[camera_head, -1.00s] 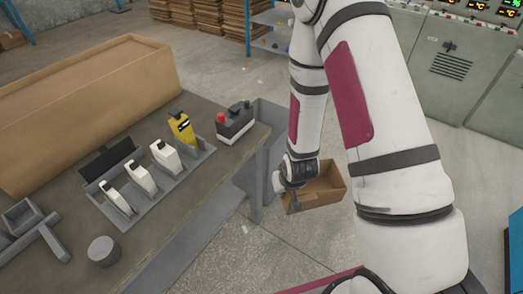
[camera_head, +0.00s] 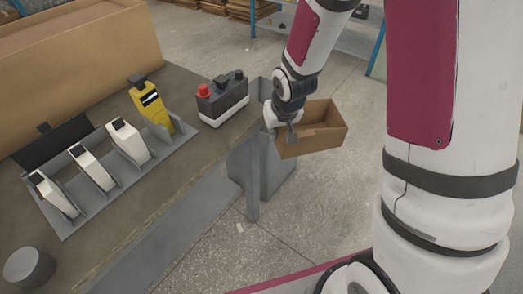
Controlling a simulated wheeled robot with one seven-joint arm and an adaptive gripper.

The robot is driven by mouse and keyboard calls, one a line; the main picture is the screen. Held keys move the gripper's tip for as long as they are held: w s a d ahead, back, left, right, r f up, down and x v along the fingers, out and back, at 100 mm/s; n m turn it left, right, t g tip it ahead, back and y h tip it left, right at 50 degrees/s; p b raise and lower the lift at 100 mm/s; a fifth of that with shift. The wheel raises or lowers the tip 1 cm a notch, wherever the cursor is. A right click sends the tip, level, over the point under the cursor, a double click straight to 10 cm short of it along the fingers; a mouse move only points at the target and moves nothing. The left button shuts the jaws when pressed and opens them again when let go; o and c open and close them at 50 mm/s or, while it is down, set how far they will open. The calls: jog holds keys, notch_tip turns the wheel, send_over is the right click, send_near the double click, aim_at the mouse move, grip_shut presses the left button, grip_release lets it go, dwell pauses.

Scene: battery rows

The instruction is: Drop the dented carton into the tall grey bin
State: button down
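The carton (camera_head: 322,134) is a brown, open-topped box in the middle of the head view, held in the air and slightly tilted. My gripper (camera_head: 289,134) is shut on its near left wall; the fingertips are partly hidden. I cannot make out a dent clearly. The tall grey bin (camera_head: 276,176) stands on the floor at the right end of the workbench. The carton and my gripper hide part of its upper portion. The carton appears over the bin's right side in the picture; I cannot tell its height above the rim.
Blue shelving stands behind. Floor right of the bin is clear.

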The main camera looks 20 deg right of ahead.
jog(key=shift+w+d+b, duration=0.25)
jog(key=shift+w+b, duration=0.15)
jog(key=shift+b, duration=0.25)
jog(key=w+d+f+m, duration=0.1)
jog(key=w+d+f, duration=0.3)
jog(key=w+d, duration=0.5)
jog(key=w+d+f, duration=0.4)
jog(key=w+d, duration=0.4)
jog(key=d, duration=0.1)
jog(key=shift+w+d+f+m+h, duration=0.2)
jog(key=shift+w+d+m+h, duration=0.1)
jog(key=shift+w+m, duration=0.1)
